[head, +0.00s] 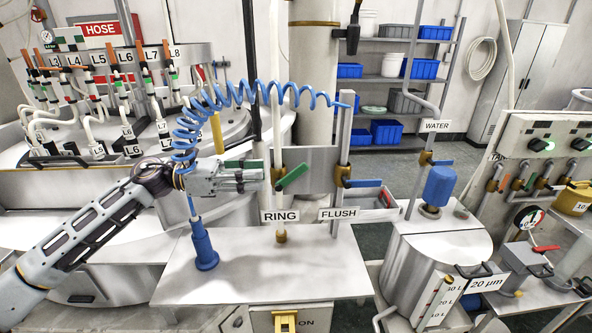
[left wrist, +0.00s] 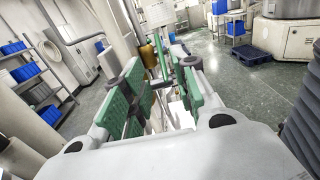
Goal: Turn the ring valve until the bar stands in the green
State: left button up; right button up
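The ring valve's green lever (head: 292,178) stands tilted, its right end up, above the RING label (head: 280,216). My left gripper (head: 262,176) is just left of the lever, pointing at it, with a small gap in the head view. In the left wrist view its two green-padded fingers (left wrist: 160,92) stand apart, and I make out nothing gripped between them. A round dial (head: 528,218) with red and green parts is at the right; its reading is too small to tell. My right gripper is not in view.
A blue-handled valve (head: 361,183) labelled FLUSH is close on the right. A coiled blue hose (head: 250,92) hangs over my left gripper, with a blue stand (head: 204,246) below it. The metal bench top (head: 300,272) in front is mostly clear.

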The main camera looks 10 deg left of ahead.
aim_at(288, 174)
pick_arm(q)
jog(key=shift+p+x, duration=1.65)
jog(key=shift+x, duration=2.1)
jog(key=shift+p+x, duration=0.45)
jog(key=shift+x, duration=0.75)
grip_shut()
